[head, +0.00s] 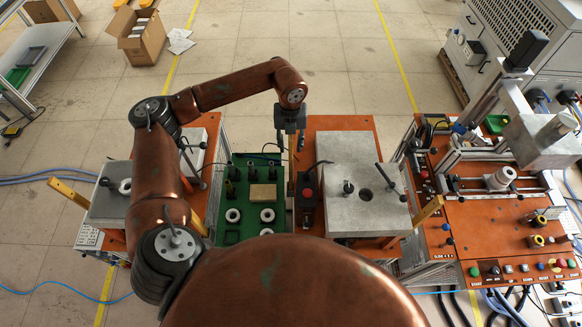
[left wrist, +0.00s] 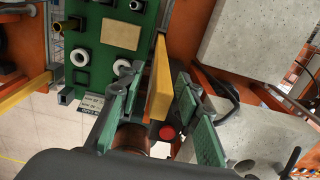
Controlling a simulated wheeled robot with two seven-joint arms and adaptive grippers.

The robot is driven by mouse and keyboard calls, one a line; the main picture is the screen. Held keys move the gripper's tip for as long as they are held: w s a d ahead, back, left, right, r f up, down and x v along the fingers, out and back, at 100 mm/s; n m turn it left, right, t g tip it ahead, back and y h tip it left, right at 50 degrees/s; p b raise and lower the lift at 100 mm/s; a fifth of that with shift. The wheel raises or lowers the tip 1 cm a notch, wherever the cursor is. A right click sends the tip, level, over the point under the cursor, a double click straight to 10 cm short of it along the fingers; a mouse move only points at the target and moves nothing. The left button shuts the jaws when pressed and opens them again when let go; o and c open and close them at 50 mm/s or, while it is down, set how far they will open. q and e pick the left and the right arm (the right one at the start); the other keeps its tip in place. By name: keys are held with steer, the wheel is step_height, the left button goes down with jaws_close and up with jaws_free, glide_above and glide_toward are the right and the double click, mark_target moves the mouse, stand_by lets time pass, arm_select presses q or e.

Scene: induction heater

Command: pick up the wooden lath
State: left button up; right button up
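The wooden lath (left wrist: 159,88) is a flat yellow-tan strip standing between the fingers of my left gripper (left wrist: 160,76) in the left wrist view. Gaps show between the lath and both green-grey fingers, so the gripper is open around it. In the head view my left gripper (head: 291,140) points down over the middle of the bench, beside the green tray. A thin tan strip, seemingly the lath (head: 291,172), shows just below it. The lath's lower end is hard to make out. My right gripper is not in view.
The green tray (head: 232,237) with white rings and a tan block lies left of the lath. A red button box (head: 306,190) is close on its right, then a grey slab (head: 350,170). Other yellow bars (head: 428,211) stick out at the bench sides.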

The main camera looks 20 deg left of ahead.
arm_select(q)
steer(key=shift+f, duration=0.45)
jaws_close()
stand_by(0.4)
